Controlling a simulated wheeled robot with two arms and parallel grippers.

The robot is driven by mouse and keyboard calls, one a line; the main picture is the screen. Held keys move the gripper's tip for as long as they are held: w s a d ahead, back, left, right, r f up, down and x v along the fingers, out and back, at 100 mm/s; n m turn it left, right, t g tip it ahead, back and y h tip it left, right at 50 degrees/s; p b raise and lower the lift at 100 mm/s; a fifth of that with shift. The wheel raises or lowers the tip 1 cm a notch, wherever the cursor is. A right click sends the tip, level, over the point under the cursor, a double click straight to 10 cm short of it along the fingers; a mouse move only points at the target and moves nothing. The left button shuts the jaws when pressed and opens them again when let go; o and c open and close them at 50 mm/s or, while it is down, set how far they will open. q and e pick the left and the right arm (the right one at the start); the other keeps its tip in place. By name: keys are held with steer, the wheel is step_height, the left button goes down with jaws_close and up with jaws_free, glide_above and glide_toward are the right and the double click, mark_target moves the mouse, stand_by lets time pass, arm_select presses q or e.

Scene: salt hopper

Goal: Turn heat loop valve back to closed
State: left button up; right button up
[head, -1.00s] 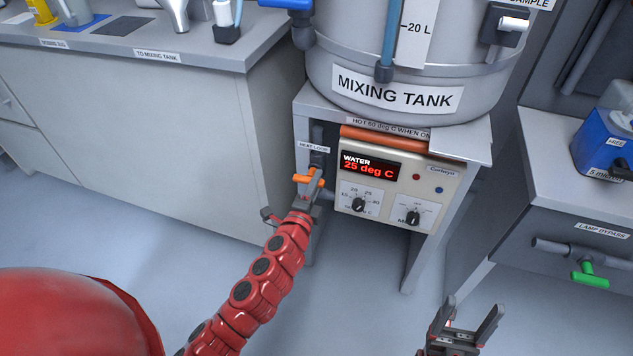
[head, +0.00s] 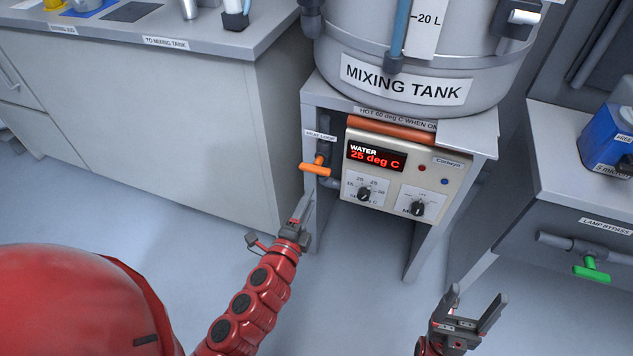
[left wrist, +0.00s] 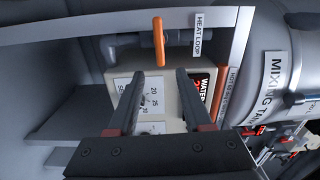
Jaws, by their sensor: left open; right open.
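The heat loop valve's orange handle (head: 315,168) sits on a dark pipe under the "HEAT LOOP" label, left of the heater unit. In the head view the handle lies crosswise to the upright pipe. In the left wrist view the orange handle (left wrist: 158,41) shows beyond the fingertips, with nothing touching it. My left gripper (head: 305,208) is open and empty, below and apart from the handle; its two fingers also show in the left wrist view (left wrist: 155,75). My right gripper (head: 475,305) is open and empty at the lower right.
The heater unit (head: 408,175) reads "WATER 25 deg C" and has two dials. The mixing tank (head: 455,90) stands above it on a grey stand (head: 483,140). A cabinet (head: 150,110) stands left, and a green-handled lamp bypass valve (head: 591,271) is at right. Floor between is clear.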

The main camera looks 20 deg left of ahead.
arm_select(q)
steer(key=s, duration=0.6)
steer(key=shift+s, duration=0.25)
steer(key=shift+a, duration=0.1)
